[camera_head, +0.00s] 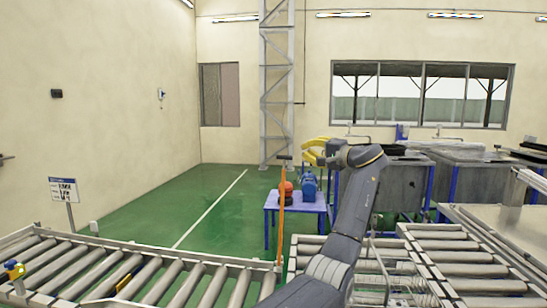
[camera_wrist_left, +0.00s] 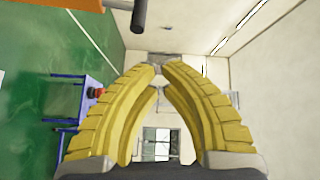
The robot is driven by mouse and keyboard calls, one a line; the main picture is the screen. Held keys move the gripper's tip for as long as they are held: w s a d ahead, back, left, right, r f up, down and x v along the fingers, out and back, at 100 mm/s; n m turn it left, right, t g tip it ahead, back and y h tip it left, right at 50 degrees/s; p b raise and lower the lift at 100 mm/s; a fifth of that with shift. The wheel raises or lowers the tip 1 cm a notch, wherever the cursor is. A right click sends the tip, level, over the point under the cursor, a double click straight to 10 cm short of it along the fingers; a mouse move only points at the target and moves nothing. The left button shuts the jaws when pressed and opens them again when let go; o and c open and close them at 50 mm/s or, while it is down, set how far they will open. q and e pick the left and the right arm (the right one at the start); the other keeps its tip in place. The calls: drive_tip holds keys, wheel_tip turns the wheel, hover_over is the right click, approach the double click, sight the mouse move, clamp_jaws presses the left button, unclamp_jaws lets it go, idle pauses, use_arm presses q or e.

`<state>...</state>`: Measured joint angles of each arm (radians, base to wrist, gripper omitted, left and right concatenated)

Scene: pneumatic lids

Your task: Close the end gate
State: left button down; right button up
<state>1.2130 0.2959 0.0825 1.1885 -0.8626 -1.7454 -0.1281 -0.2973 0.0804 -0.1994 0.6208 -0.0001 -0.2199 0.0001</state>
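The end gate shows as a slim upright orange bar (camera_head: 281,220) with a dark piece at its top, standing at the right end of the left roller conveyor. My left gripper (camera_head: 304,150) has yellow curved fingers pointing left, above and slightly right of the bar's top in the head view. In the left wrist view its fingertips (camera_wrist_left: 160,69) come together with nothing seen between them. An orange edge (camera_wrist_left: 30,6) and a dark cylinder (camera_wrist_left: 139,15), probably parts of the gate, lie at the top left there, apart from the fingers. My right gripper is not in view.
The left roller conveyor (camera_head: 180,264) and another roller section (camera_head: 465,270) flank a gap near my left arm. A blue table (camera_head: 299,204) with a red item and a blue item stands behind the bar. Grey bins (camera_head: 400,187) stand at the right. Green floor is open at the left back.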

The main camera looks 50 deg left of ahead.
use_arm(q)
drive_tip(key=s+a+f+m, duration=0.1)
drive_tip(key=s+a+f, duration=0.1)
drive_tip(key=a, duration=0.3)
drive_tip(key=shift+s+f, duration=0.3)
drive_tip(key=shift+s, duration=0.5)
idle(0.4)
drive_tip(key=shift+d+y, duration=0.15)
drive_tip(key=shift+y, duration=0.15)
